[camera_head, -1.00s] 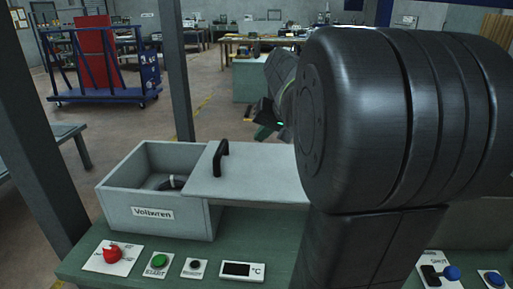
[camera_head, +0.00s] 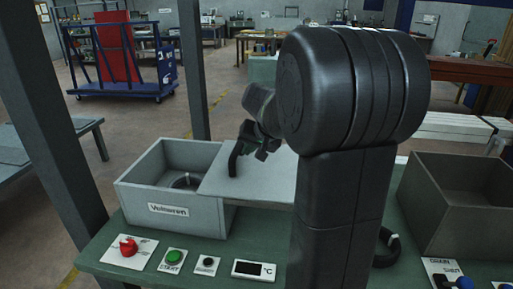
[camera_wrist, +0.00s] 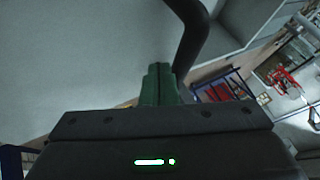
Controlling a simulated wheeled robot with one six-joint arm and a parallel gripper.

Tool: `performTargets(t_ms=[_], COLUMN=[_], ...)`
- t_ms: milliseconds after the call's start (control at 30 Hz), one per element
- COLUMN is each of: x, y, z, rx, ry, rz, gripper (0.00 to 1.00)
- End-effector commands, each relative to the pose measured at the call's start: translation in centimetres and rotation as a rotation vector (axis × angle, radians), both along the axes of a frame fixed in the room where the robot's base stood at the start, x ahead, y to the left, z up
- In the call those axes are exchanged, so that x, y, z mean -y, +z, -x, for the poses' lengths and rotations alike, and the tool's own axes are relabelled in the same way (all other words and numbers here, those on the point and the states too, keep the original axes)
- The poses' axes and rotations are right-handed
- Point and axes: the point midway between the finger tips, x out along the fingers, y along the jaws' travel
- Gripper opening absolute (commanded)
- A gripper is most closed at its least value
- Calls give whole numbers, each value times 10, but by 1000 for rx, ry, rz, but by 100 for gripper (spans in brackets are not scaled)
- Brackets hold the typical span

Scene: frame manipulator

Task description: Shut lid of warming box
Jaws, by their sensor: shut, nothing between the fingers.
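The grey warming box (camera_head: 140,204) stands on the green bench at the left, its left part open, with a dark ring-shaped thing inside. Its flat grey lid (camera_head: 255,182) covers the right side and extends behind my arm. The black lid handle (camera_head: 237,157) stands up at the lid's left end. My gripper (camera_head: 262,150) is just right of the handle, partly hidden by my arm. In the wrist view its green fingers (camera_wrist: 160,84) are together and empty, beside the black handle (camera_wrist: 190,38). I cannot tell whether they touch it.
A red knob (camera_head: 128,247), a green start button (camera_head: 174,256), a black button and a temperature display (camera_head: 254,270) line the bench's front. An open dark box (camera_head: 462,208) stands at the right. A grey post (camera_head: 194,70) rises behind the warming box.

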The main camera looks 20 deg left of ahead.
Motion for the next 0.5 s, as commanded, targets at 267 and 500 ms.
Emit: performTargets(t_ms=[267, 500], x=[-1, -10], y=[0, 1], z=[0, 3], rx=[1, -1], ry=[0, 2], rz=[0, -1], gripper=[0, 0])
